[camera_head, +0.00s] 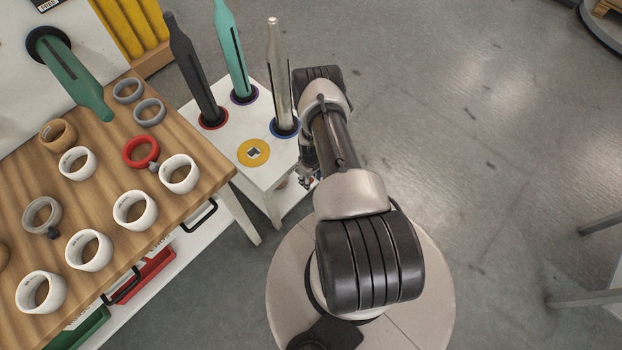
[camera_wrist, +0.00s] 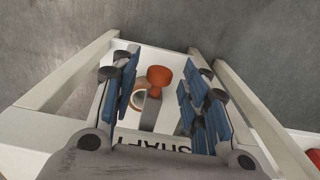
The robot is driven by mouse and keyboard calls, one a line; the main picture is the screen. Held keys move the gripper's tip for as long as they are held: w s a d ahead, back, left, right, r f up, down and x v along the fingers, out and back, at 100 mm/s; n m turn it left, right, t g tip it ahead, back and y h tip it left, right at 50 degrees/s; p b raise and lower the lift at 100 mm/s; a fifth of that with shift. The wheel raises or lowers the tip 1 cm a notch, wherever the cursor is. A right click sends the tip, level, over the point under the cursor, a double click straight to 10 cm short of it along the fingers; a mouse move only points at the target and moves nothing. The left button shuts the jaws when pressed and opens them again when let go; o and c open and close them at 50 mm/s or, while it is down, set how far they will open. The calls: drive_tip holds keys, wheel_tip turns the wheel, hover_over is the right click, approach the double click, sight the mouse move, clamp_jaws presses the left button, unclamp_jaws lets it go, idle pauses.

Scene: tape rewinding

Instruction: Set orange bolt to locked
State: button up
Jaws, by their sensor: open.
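The orange bolt (camera_wrist: 158,76) shows in the wrist view as a rounded orange knob above a grey piece (camera_wrist: 150,112). It is near the middle of a white surface. I cannot tell from its pose whether it is locked. My gripper (camera_wrist: 162,92) is open, with blue-padded fingers to the left and right of the bolt and a gap on each side; contact does not show. In the head view my gripper (camera_head: 308,180) is mostly hidden by my arm, low beside the small white table (camera_head: 262,172). The bolt does not show clearly there.
White frame legs (camera_wrist: 75,70) flank my gripper on both sides. The small table bears upright spindles in black (camera_head: 195,75), teal (camera_head: 233,50) and metal (camera_head: 279,75), plus a yellow disc (camera_head: 254,152). A wooden table (camera_head: 190,215) with tape rings stands left.

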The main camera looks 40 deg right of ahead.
drive_tip(key=shift+c, duration=0.6)
clamp_jaws()
